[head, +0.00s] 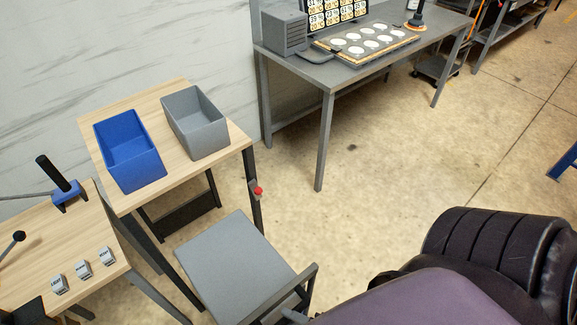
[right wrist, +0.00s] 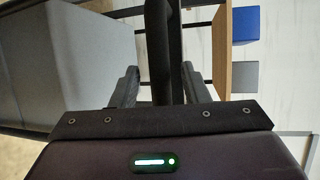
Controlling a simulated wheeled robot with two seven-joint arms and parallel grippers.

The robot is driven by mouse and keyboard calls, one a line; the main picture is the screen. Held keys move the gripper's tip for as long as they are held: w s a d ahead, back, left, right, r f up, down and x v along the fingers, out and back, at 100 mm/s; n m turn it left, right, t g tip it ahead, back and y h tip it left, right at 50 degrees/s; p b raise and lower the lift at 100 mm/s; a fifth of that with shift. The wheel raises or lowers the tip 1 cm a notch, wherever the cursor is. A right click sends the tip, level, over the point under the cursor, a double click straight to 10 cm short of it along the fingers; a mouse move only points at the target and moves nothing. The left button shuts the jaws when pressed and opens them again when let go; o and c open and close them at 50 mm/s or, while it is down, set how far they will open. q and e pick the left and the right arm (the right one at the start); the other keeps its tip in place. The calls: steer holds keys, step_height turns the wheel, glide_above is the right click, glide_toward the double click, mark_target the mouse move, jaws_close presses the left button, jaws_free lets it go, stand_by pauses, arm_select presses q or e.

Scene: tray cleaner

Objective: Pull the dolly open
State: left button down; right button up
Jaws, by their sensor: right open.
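The dolly (head: 235,265) is a flat grey platform at the lower middle of the head view, beside the wooden table. In the right wrist view the grey platform (right wrist: 90,60) fills the left part. My right gripper (right wrist: 160,88) is open, with a finger on each side of the black handle bar (right wrist: 158,45); whether either finger touches it I cannot tell. In the head view my right arm covers the lower right and only a bit of the gripper shows near the handle. My left gripper is not in view.
A blue bin (head: 128,180) and a grey bin (head: 223,145) stand on the wooden table (head: 180,165) behind the dolly. A red button (head: 258,191) is on the table's front leg. A grey workbench (head: 315,75) stands farther back. The floor (head: 390,160) to the right is clear.

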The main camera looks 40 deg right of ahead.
steer(key=b+v, duration=0.1)
steer(key=v, duration=0.5)
steer(key=shift+s, duration=0.1)
stand_by(0.3)
